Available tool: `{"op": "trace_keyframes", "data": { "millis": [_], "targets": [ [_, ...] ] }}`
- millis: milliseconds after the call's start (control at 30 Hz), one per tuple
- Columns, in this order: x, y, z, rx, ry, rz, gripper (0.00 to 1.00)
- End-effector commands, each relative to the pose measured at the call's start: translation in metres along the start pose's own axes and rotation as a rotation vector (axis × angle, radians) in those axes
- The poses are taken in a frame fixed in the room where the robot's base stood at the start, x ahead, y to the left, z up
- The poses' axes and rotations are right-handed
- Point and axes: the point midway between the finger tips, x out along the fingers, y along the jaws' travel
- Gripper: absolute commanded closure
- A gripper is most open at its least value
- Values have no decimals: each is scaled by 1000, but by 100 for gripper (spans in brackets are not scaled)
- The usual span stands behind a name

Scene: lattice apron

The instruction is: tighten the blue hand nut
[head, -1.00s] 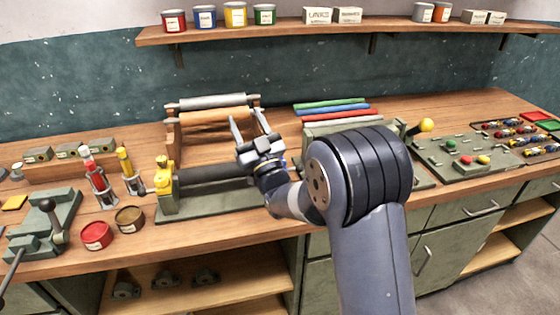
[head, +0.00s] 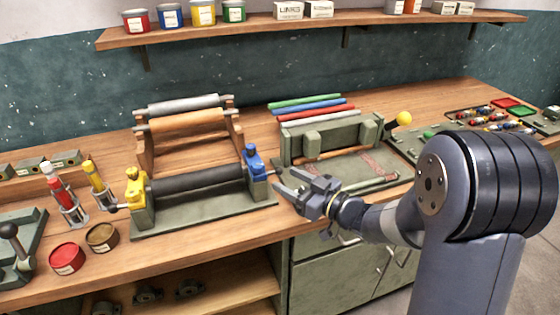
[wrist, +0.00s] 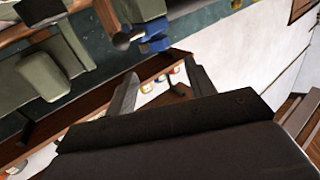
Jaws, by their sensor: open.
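The blue hand nut (head: 252,157) sits on top of the right end post of the black roller (head: 198,181) stand in the head view. A yellow hand nut (head: 134,181) sits on the left end post. My gripper (head: 284,180) is open and empty to the right of the blue nut and lower in the picture, apart from it. In the wrist view blue parts, apparently the blue nut (wrist: 155,32), show beyond the gripper's spread fingers (wrist: 161,70), near the top. How tight the nut is cannot be told.
Behind the roller stands a rack with orange and grey rolls (head: 187,119). To the right is a green press-like fixture (head: 330,137) with coloured rods behind it. Open tins (head: 67,258) and tubes stand at the left. A shelf (head: 320,33) runs above.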

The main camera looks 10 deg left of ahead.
Motion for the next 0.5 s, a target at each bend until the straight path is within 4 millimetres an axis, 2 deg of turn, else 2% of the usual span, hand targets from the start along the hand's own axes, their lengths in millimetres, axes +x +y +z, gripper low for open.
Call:
{"op": "trace_keyframes", "data": {
  "millis": [167, 500],
  "targets": [
    [20, -1, -1, 0, 0, -5, 48],
    [83, -1, -1, -1, 0, -3, 48]
  ]
}}
